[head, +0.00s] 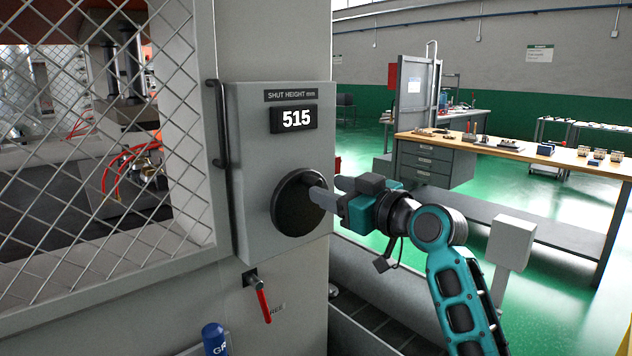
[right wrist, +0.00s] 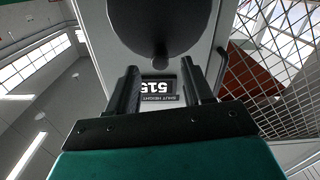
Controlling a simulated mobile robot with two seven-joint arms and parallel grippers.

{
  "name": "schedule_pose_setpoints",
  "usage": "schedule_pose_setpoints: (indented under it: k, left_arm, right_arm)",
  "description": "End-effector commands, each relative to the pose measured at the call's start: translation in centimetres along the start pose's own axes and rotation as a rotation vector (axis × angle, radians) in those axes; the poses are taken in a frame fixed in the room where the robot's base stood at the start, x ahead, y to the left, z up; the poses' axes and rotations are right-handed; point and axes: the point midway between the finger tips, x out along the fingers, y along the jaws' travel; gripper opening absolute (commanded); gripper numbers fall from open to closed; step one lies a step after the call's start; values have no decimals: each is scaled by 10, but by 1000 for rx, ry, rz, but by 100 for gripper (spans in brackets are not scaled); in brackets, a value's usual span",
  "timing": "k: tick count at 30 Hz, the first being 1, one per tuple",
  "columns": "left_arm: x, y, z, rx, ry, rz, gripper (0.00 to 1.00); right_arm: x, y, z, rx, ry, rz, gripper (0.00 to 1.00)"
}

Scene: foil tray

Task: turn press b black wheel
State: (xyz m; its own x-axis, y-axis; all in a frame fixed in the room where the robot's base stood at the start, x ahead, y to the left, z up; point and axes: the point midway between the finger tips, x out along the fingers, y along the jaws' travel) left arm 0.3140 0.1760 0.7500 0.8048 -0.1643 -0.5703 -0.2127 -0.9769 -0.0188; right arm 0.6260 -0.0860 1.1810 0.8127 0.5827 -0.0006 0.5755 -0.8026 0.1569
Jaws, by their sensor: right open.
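The black wheel (head: 290,208) is a round dark disc on the grey front panel of the press, under a display reading 515. A small dark knob (head: 313,179) seems to stick out near its upper right rim. My right gripper (head: 328,192) is open at the wheel's right side, its fingers pointing at the wheel's face and partly covering it. In the right wrist view the wheel (right wrist: 160,18) fills the top, and the two fingers (right wrist: 160,85) stand apart with the display behind them. I cannot tell whether they touch the knob. My left gripper is out of view.
The display (head: 294,119) and a black vertical handle (head: 219,125) are close to the wheel. A red-handled lever (head: 264,304) sits below. A mesh guard (head: 100,140) covers the left. A wooden workbench (head: 540,156) stands behind at the right, with open green floor around it.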

Motion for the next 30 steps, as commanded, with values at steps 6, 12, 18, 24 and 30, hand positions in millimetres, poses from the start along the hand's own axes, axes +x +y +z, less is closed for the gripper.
schedule_pose_setpoints:
  k: [6, 12, 18, 24, 30]
  left_arm:
    - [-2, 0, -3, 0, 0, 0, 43]
    - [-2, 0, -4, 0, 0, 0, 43]
    - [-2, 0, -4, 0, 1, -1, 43]
    - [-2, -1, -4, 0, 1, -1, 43]
    - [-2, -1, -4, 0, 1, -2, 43]
  right_arm:
    - [34, 0, -1, 1, 1, 0, 51]
    - [49, 0, -1, 0, 1, 1, 51]
    - [52, 0, 0, 0, 0, 1, 51]
    - [52, 0, 0, 0, 0, 1, 47]
    - [52, 0, 0, 0, 0, 1, 28]
